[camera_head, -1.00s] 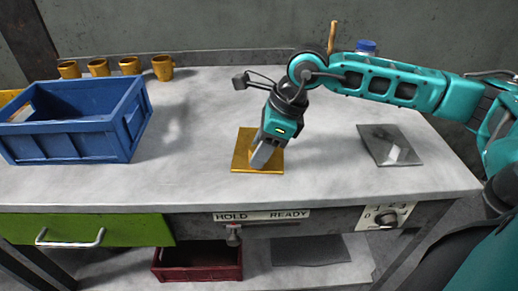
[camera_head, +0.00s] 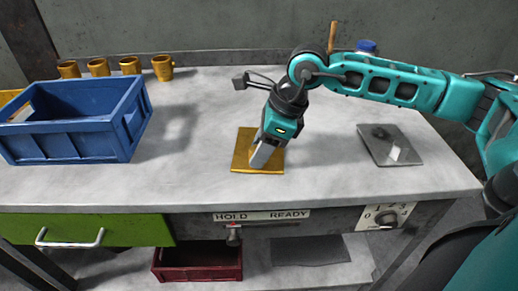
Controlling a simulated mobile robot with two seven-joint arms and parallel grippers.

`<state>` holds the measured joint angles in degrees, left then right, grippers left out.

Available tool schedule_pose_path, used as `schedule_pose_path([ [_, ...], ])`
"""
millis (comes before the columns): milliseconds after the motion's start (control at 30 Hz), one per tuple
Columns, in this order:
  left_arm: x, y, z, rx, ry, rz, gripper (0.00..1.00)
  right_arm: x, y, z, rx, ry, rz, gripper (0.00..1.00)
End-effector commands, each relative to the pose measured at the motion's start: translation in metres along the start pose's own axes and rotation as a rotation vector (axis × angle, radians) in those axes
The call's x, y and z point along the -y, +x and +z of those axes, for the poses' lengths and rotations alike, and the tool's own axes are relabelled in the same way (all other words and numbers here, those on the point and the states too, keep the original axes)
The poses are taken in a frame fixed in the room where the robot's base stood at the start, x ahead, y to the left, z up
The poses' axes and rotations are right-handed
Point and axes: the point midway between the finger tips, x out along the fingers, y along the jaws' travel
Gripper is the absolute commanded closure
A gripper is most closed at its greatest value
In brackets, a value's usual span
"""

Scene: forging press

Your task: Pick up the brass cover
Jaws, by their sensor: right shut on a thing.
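The brass cover (camera_head: 244,153) is a flat, square, yellow plate. It lies on the grey workbench near the middle of the front half. My right gripper (camera_head: 262,159) points down onto the cover and is shut on it. The gripper hides the cover's middle and part of its right side. I cannot see a gap between the cover and the bench. My left gripper is not in view.
A blue crate (camera_head: 75,142) stands at the left, with several yellow mugs (camera_head: 130,66) behind it. A grey plate (camera_head: 377,146) lies at the right. A green drawer (camera_head: 130,230) and a rotary dial (camera_head: 386,217) are on the bench front. A red bin (camera_head: 197,275) sits below.

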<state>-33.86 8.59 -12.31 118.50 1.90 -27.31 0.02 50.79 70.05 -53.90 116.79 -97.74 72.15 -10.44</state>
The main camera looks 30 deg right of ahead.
Motion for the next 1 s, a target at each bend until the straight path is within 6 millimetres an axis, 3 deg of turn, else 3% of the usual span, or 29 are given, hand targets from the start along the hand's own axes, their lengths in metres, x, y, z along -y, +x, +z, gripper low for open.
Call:
schedule_pose_path([
  [467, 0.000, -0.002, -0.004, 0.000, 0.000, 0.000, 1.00, 0.002, -0.017, 0.009, 0.009, -0.002, -0.007, 1.00],
  [667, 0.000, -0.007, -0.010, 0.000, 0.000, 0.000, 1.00, 0.002, -0.050, 0.023, 0.011, -0.004, -0.008, 1.00],
  [1000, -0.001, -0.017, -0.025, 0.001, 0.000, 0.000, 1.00, 0.001, -0.130, 0.056, 0.011, -0.004, -0.008, 1.00],
])
